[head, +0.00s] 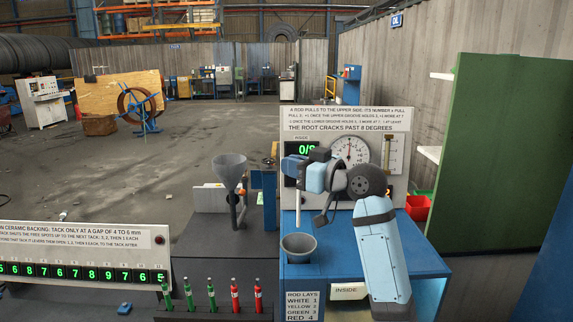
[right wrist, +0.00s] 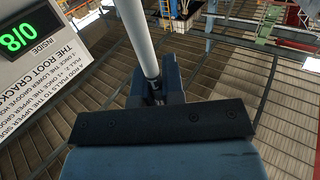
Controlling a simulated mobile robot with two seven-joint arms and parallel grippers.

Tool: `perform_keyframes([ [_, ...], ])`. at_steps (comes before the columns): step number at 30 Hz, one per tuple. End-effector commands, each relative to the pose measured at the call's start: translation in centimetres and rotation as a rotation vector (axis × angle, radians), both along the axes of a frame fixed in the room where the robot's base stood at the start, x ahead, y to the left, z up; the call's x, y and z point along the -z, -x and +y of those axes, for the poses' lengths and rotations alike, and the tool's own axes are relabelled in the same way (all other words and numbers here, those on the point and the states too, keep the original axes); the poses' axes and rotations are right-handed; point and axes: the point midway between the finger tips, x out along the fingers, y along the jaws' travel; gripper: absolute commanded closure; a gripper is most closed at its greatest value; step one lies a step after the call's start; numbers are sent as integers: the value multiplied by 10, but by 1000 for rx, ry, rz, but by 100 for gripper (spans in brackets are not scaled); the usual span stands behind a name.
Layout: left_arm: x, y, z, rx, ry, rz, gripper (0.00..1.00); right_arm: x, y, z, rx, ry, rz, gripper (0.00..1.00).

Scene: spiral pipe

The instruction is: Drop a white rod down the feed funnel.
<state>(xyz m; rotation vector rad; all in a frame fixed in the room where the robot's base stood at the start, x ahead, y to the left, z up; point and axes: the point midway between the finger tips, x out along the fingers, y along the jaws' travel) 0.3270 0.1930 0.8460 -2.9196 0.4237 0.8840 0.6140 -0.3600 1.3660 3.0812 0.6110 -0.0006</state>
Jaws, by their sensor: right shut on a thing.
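My right gripper (head: 299,172) is raised in front of the gauge board, above the blue table. In the right wrist view its blue fingers (right wrist: 156,88) are shut on a pale, whitish rod (right wrist: 140,35), which runs away toward the top of that view. A grey funnel (head: 299,247) stands on the blue table's left side, below my right gripper. Another grey funnel (head: 230,162) stands on a dark bench to the left, with a tube below it. No label shows which is the feed funnel. My left gripper is out of view.
A rack of green and red rods (head: 212,297) stands at the front edge. A sign board with a dial (head: 349,150) rises behind my right arm. A low display panel (head: 82,255) lies at left. A green panel (head: 485,165) stands at right, beside red bins (head: 416,208).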

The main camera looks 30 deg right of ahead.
Motion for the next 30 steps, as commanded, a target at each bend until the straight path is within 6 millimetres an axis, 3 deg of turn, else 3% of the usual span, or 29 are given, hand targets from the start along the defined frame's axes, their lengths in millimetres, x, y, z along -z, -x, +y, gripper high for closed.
perform_keyframes([
  [12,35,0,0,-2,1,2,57,39,0,0,0,-2,1,100],
  [22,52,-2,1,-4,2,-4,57,71,0,0,1,1,2,100],
  [30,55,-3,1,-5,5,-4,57,81,0,0,1,0,0,100],
])
